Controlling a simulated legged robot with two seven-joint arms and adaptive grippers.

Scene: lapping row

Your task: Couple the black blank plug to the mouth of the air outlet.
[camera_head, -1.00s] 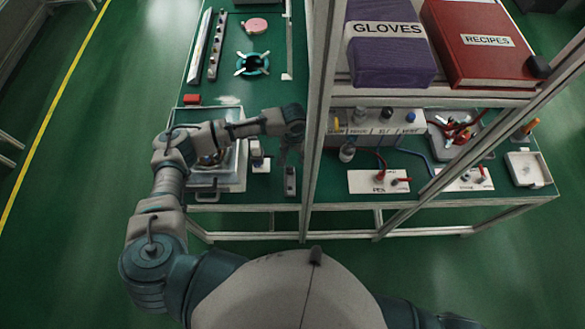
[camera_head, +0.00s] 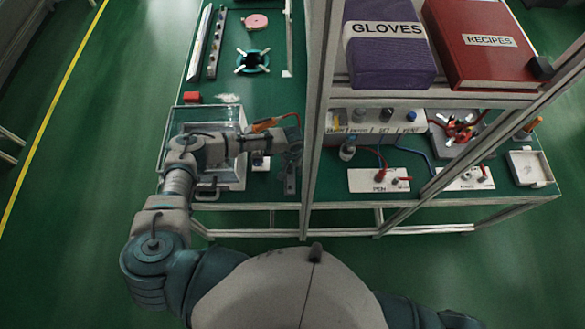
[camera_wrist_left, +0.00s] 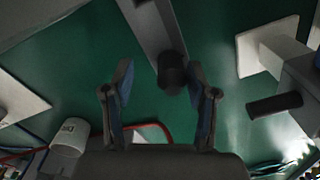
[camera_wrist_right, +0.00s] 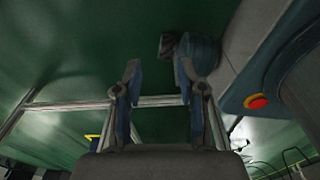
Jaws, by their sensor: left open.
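A short black cylinder, likely the blank plug (camera_wrist_left: 172,72), sits at the end of a grey bar in the left wrist view. Another black cylinder (camera_wrist_left: 275,104) sticks out of a grey block at the right; I cannot tell whether this is the air outlet. My right gripper (camera_wrist_right: 158,72) is open and empty, away from the table.
A shelf post (camera_head: 316,120) stands close right of my left gripper. A clear-walled tray (camera_head: 232,182) lies under my left forearm. A valve panel (camera_head: 372,122) with hoses stands under the shelf.

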